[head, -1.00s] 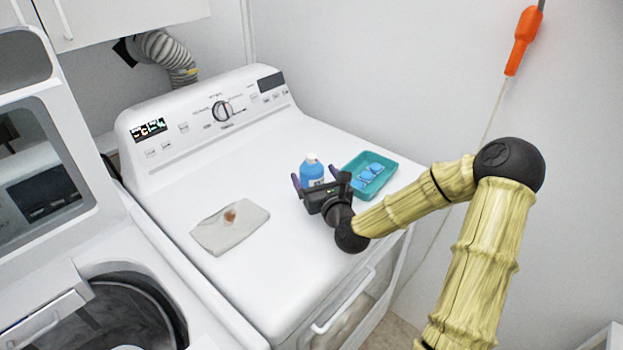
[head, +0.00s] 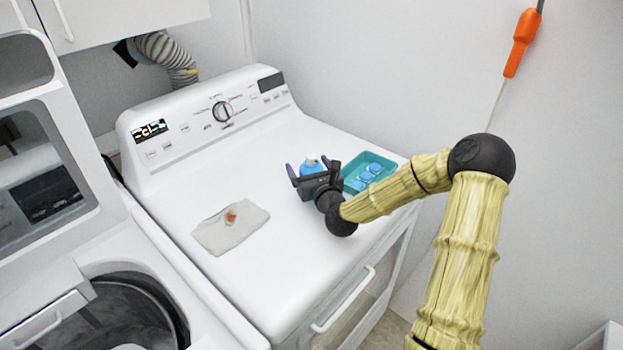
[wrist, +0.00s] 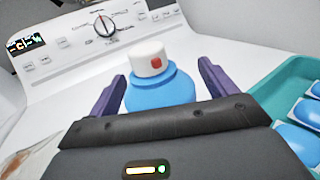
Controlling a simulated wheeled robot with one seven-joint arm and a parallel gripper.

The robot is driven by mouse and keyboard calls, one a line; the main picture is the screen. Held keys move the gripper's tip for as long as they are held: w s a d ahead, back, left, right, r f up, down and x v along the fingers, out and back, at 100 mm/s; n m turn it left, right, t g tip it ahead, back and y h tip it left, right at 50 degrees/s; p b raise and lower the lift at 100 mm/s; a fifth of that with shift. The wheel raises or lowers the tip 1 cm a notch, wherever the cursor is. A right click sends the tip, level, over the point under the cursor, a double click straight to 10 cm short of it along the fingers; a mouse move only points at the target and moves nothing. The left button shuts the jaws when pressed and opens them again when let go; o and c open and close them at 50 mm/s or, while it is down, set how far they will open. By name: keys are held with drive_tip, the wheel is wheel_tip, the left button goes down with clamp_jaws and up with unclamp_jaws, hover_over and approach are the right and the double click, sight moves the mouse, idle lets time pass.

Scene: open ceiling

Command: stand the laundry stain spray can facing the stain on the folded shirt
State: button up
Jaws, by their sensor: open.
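The spray can (head: 310,169) is blue with a white cap and stands upright on the white machine top. In the wrist view the can (wrist: 160,90) shows a red mark on its cap, facing the camera. My gripper (head: 311,172) is open, with its purple fingers on either side of the can; contact cannot be told. In the wrist view the gripper (wrist: 160,88) hides the can's lower part. The folded shirt (head: 217,239) lies flat, off-white, to the left of the can. A reddish-brown stain (head: 231,217) is near its upper middle.
A teal tray (head: 388,185) with several blue pods stands just right of the can. The machine's control panel (head: 215,115) rises at the back. The surface between shirt and can is clear. An open washer drum (head: 125,310) is at lower left.

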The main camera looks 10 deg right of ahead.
drive_tip(key=c, duration=1.5)
drive_tip(key=shift+o, duration=0.2)
wheel_tip(320, 180, up, 10)
drive_tip(key=shift+r, duration=0.1)
